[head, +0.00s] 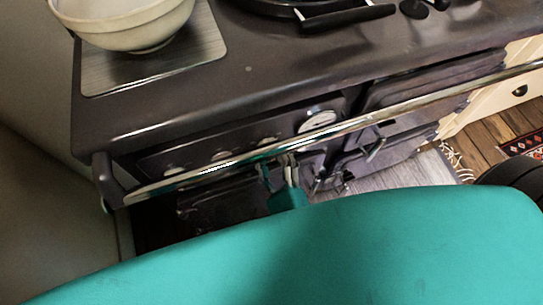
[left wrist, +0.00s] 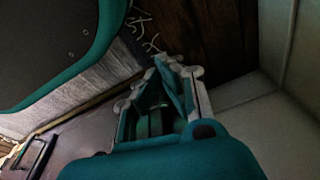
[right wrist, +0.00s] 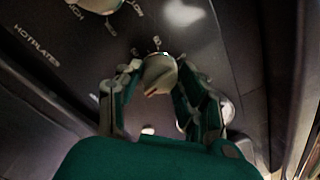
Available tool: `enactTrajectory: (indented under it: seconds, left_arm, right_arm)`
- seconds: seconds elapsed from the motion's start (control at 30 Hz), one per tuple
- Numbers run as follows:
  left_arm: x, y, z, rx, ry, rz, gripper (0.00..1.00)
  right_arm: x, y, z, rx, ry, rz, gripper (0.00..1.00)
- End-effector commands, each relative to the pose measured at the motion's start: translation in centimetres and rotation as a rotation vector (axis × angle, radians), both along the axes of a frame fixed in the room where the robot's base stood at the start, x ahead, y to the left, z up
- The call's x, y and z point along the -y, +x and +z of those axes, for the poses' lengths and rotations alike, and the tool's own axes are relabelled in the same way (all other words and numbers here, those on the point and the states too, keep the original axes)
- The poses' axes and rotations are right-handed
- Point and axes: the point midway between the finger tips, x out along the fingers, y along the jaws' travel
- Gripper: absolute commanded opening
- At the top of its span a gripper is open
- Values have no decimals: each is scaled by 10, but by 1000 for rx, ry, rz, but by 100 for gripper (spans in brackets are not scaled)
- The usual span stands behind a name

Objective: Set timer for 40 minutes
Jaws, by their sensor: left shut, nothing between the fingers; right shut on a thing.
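The dark range cooker (head: 180,130) has a front panel with several pale knobs behind a chrome rail. My right gripper (head: 290,165) reaches under the rail to this panel; its grip there is hidden. In the right wrist view, my right gripper (right wrist: 158,80) is shut on the pale timer knob (right wrist: 160,72), with one finger on each side. A reddish mark shows on the knob's lower face, and small numbers are printed around it, too blurred to read surely. My left gripper (left wrist: 168,65) is shut and empty in the left wrist view, away from the panel.
The chrome rail (head: 230,157) runs along the cooker's front. A larger knob (right wrist: 98,4) with "HOTPLATES" printed nearby is above left of the held one. A pale bowl (head: 120,25) and a black pan (head: 280,8) stand on top. Wooden floor (head: 497,128) lies at right.

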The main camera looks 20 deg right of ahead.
Motion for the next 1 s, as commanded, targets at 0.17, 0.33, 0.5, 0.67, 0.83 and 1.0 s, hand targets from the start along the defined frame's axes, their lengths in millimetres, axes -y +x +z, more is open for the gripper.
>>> enactTrajectory:
  seconds: [0.17,0.33,0.5,0.67,0.83,1.0]
  left_arm:
    - [2,12,16,14,-1,2,0]
    - [3,21,33,24,-2,4,0]
    - [4,27,48,32,-3,5,0]
    - [4,30,57,37,-4,6,0]
    - [4,32,62,38,-4,7,0]
    - [4,32,64,39,-4,7,0]
  right_arm:
    - [0,-1,-3,-9,160,1,6]
    - [0,-1,-3,-14,289,0,6]
    - [0,-1,-2,-18,386,1,6]
    - [0,-1,-2,-19,445,1,6]
    - [0,-1,-2,-22,478,1,6]
    - [0,-1,-1,-23,487,1,6]
